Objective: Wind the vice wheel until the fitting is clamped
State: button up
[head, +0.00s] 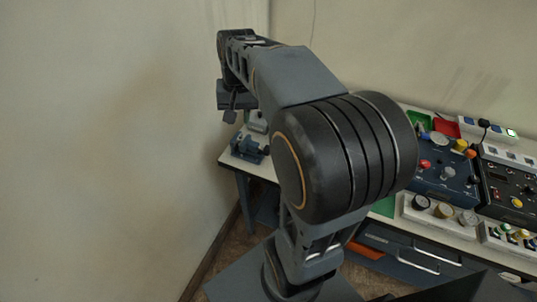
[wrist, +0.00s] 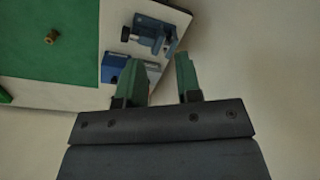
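The blue vice (wrist: 152,32) stands at the table corner in the wrist view, with a dark round part, perhaps its wheel (wrist: 126,34), on its left side. In the head view the vice (head: 247,149) shows at the table's near left corner. A small brass piece (wrist: 52,36), perhaps the fitting, lies on the green mat, apart from the vice. My gripper (wrist: 168,60) is open, its two green fingers apart with nothing between them. Its fingertips appear just below the vice in the wrist view; their height above the table is unclear. In the head view my gripper (head: 230,115) is small and dark.
A blue block (wrist: 117,67) sits beside the vice, partly behind my left finger. The green mat (wrist: 70,70) covers much of the table. Control panels (head: 445,175), knobs (head: 440,211) and trays (head: 445,127) stand at the right. A wall (head: 110,150) is close on the left.

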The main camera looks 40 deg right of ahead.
jog(key=w+d+f+m+g+y+b, duration=0.1)
jog(key=w+d+f+m+g+b, duration=0.15)
jog(key=w+d+f, duration=0.35)
jog(key=m+y+b, duration=0.2)
jog(key=m, duration=0.2)
send_near(267, 150)
jog(key=x, duration=0.6)
jog(key=w+d+x, duration=0.1)
jog(key=x, duration=0.3)
jog(key=shift+a+f, duration=0.1)
jog(key=shift+f, duration=0.25)
grip_shut()
jog(key=shift+r+g+y+p, duration=0.25)
jog(key=shift+g+y+p, duration=0.2)
jog(key=shift+y+p, duration=0.45)
jog(key=shift+f+p, duration=0.2)
jog(key=shift+p, duration=0.15)
